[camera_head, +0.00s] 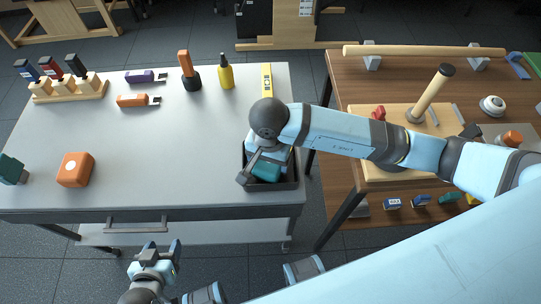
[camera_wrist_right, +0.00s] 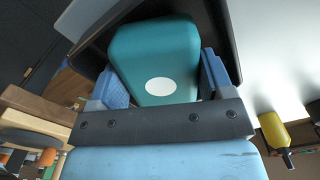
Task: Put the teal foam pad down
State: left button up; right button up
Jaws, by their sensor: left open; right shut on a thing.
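The teal foam pad (camera_head: 268,171) is at the black tray (camera_head: 292,183) on the grey table's front right corner. My right gripper (camera_head: 262,165) is over the tray, shut on the pad. In the right wrist view the teal pad (camera_wrist_right: 152,55), with a white oval spot, sits between the two blue fingers, and the dark tray wall (camera_wrist_right: 222,40) is close around it. I cannot tell whether the pad touches the tray floor. My left gripper (camera_head: 158,255) is open and empty, low in front of the table's front edge.
On the grey table (camera_head: 190,150) stand an orange block (camera_head: 75,169), a dark green block (camera_head: 12,169), a yellow bottle (camera_head: 226,73) and a rack of tools (camera_head: 68,90). The table's middle is clear. A wooden bench (camera_head: 390,95) stands to the right across a gap.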

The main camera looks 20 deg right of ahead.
jog(key=shift+w+f, duration=0.2)
jog(key=shift+f, duration=0.2)
jog(key=shift+s+r, duration=0.1)
jog(key=shift+s+f, duration=0.1)
jog(key=shift+f, duration=0.1)
jog(key=o, duration=1)
pick_arm(q)
jog(key=shift+w+f, duration=0.15)
jog(key=shift+w, duration=0.15)
